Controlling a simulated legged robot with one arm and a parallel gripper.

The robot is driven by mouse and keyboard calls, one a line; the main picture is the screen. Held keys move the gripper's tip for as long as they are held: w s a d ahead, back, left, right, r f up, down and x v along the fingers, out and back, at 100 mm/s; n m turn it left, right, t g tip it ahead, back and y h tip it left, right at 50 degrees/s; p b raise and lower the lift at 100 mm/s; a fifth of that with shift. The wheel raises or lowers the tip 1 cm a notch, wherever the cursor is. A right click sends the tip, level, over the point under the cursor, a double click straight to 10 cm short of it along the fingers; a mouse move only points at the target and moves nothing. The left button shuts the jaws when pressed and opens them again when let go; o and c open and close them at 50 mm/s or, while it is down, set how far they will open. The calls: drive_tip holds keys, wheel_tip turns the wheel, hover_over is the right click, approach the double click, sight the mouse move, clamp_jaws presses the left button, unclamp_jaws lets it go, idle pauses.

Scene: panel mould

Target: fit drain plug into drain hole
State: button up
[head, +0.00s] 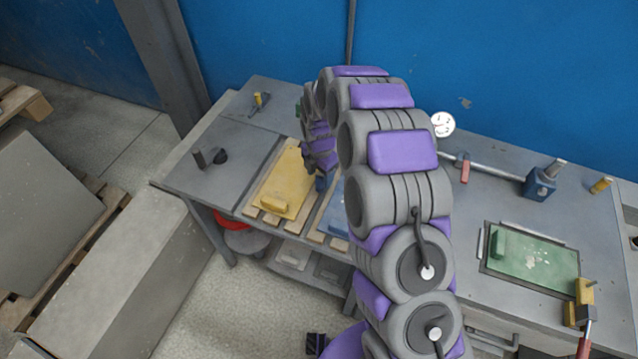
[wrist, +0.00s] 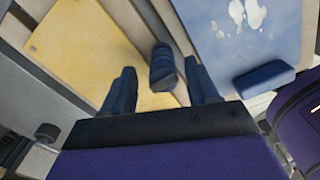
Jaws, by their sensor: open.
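My gripper (wrist: 160,88) is open, with its two dark blue fingers apart. A short dark blue rounded piece (wrist: 162,68) shows between and just beyond the fingertips, at the edge of the yellow panel (wrist: 90,45). It may be the drain plug, but I cannot be sure; whether the fingers touch it is not clear. In the head view my gripper (head: 322,182) is low over the table between the yellow panel (head: 285,183) and the blue panel (head: 335,216), partly hidden by my arm. I cannot make out a drain hole.
A blue panel (wrist: 245,30) with a blue block (wrist: 264,81) lies to the right in the wrist view. A green panel (head: 535,262) lies on the table's right, near a blue clamp (head: 540,181). Dark small parts (head: 220,156) stand at the left. Bare tabletop (head: 235,130) lies behind them.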

sight(321, 174)
wheel_tip(321, 174, down, 3)
drive_tip(key=shift+r, duration=0.1)
drive_tip(key=shift+d+f, duration=0.1)
drive_tip(key=shift+f, duration=0.1)
drive_tip(key=shift+d+r, duration=0.1)
drive_tip(key=shift+d, duration=0.1)
drive_tip(key=shift+a, duration=0.25)
drive_tip(key=c, duration=1)
drive_tip(key=shift+d, duration=0.15)
clamp_jaws()
